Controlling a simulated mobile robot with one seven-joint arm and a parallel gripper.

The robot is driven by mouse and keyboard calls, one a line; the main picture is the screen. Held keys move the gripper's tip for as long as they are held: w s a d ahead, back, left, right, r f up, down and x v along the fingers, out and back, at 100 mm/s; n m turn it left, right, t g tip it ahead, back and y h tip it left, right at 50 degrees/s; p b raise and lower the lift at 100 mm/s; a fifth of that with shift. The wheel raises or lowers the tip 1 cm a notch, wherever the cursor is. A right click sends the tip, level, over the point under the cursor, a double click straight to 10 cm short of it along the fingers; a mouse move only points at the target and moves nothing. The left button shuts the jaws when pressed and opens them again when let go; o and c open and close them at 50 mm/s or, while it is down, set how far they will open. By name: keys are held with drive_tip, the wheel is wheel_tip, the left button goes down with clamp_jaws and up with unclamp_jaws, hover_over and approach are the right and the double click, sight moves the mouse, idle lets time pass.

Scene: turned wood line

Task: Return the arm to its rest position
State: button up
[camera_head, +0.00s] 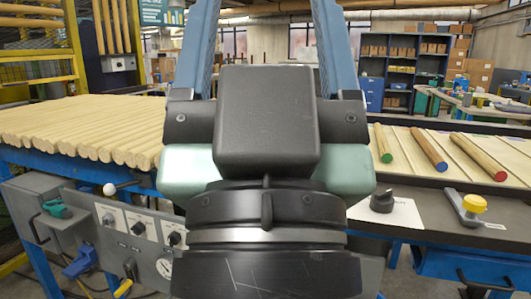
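My gripper (266,122) is large in the middle of the head view, seen from behind, with a black body above my black wrist. Its two blue fingers reach up past the top edge of the picture. They stand apart where they show and lean slightly towards each other. The fingertips are out of frame, so I cannot see whether they are open, shut or on something. The gripper hides the middle of the scene behind it. No object shows in the visible gap between the fingers.
Pale wooden rods (85,125) lie side by side at left, above a grey control panel (125,222). At right, rods with green (382,146), blue (428,150) and red (481,158) ends lie on a bench. A yellow-knobbed clamp (472,206) and black knob (382,201) stand at its front.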

wheel_tip(320, 180, up, 24)
drive_tip(key=p, duration=2.1)
